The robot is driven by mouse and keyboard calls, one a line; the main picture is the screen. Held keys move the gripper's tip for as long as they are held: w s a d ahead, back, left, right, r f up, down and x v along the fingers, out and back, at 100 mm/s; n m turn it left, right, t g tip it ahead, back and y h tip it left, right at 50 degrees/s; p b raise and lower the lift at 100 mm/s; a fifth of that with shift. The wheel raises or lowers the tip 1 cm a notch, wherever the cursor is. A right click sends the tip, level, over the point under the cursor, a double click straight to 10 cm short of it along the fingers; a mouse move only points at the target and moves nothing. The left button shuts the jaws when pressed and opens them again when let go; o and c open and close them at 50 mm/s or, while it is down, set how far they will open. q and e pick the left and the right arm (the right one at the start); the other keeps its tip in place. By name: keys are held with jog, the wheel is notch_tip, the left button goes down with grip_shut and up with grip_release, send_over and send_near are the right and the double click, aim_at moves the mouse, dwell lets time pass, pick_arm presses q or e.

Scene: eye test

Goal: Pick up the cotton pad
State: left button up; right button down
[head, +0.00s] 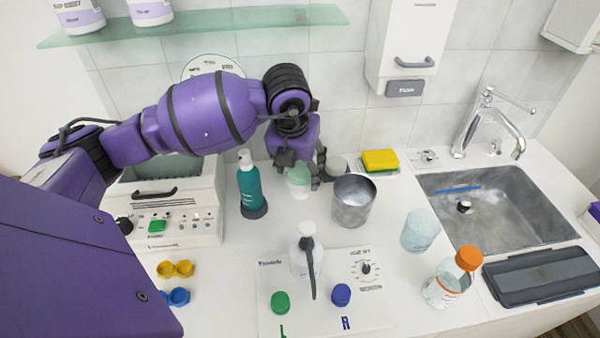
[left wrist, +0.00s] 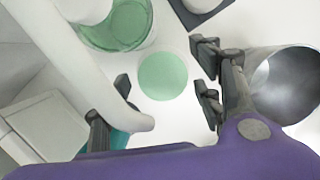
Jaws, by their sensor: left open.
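My left gripper (head: 302,180) points down between the teal pump bottle and the metal cup. In the left wrist view, its jaws (left wrist: 165,95) are open, with a flat, pale green round thing (left wrist: 162,76) between and slightly beyond the fingers. In the head view, a pale green top (head: 299,174) above a white part shows at the fingers, partly covered by them. I cannot tell whether this is the cotton pad, or whether a finger touches it. No other cotton pad is plain in either view. My right gripper is not in view.
The teal pump bottle (head: 250,184) stands close on the left, the metal cup (head: 353,203) close on the right; the cup also shows in the wrist view (left wrist: 290,85). A yellow sponge (head: 380,160) lies behind. A white pump bottle (head: 303,262) stands in front. The sink (head: 500,215) is right.

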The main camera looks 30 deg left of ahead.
aim_at(300, 167)
pick_arm(q)
jog(key=c, duration=0.8)
jog(key=shift+r, duration=0.4)
notch_tip(300, 167, up, 2)
jog(key=shift+r, duration=0.2)
jog(key=s+d+r, duration=0.7)
jog(key=d+r, duration=0.3)
jog(key=d, duration=0.2)
jog(key=shift+s, duration=0.1)
